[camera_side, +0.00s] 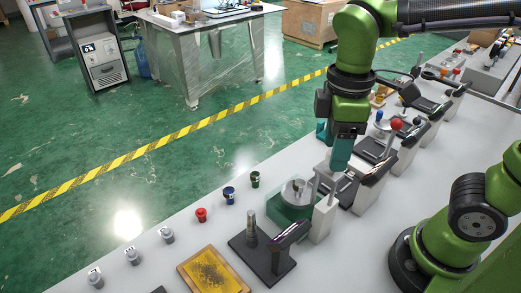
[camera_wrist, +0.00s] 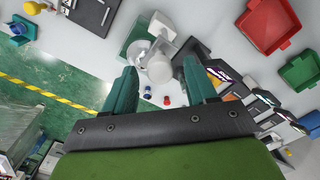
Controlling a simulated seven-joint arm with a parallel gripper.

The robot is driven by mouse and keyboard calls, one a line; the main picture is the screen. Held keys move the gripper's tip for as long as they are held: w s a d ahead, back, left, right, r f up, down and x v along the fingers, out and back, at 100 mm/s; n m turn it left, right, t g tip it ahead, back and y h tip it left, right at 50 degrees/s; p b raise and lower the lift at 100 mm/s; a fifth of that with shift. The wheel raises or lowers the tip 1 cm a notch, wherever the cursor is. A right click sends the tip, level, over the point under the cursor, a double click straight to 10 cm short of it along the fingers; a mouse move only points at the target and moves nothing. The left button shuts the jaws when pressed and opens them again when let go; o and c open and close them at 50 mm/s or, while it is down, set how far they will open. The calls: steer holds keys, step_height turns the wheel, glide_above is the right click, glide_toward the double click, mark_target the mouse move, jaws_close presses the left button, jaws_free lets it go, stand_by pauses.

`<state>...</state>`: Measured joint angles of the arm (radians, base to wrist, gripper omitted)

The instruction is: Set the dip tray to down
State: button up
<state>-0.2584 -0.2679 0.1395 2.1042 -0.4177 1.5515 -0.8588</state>
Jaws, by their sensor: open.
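What looks like the dip tray is a round pale dish (camera_side: 297,190) on a green translucent basin (camera_side: 289,208), beside a white upright block (camera_side: 323,218) in the side view. I cannot tell its setting. In the wrist view the green basin (camera_wrist: 131,36) and pale rounded parts (camera_wrist: 158,66) show just ahead of and between my fingers. My gripper (camera_side: 340,155) points down above and slightly right of the dish in the side view. It also shows in the wrist view (camera_wrist: 161,82), with its teal fingers spread apart. I see nothing held in it; contact with the pale parts is unclear.
A dark stand with a post (camera_side: 250,230) and a yellow tray (camera_side: 213,271) lie in front. Small red (camera_side: 201,215), blue (camera_side: 229,195) and green (camera_side: 255,179) items stand left. Several dark-topped devices (camera_side: 376,150) line the right. The wrist view shows red (camera_wrist: 269,24) and green (camera_wrist: 301,70) bins.

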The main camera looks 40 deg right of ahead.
mark_target(330, 175)
steer(key=shift+f, duration=0.35)
jaws_close()
step_height(330, 175, down, 7)
steer(key=shift+f, duration=0.2)
stand_by(0.4)
jaws_free()
steer(key=shift+r, duration=0.15)
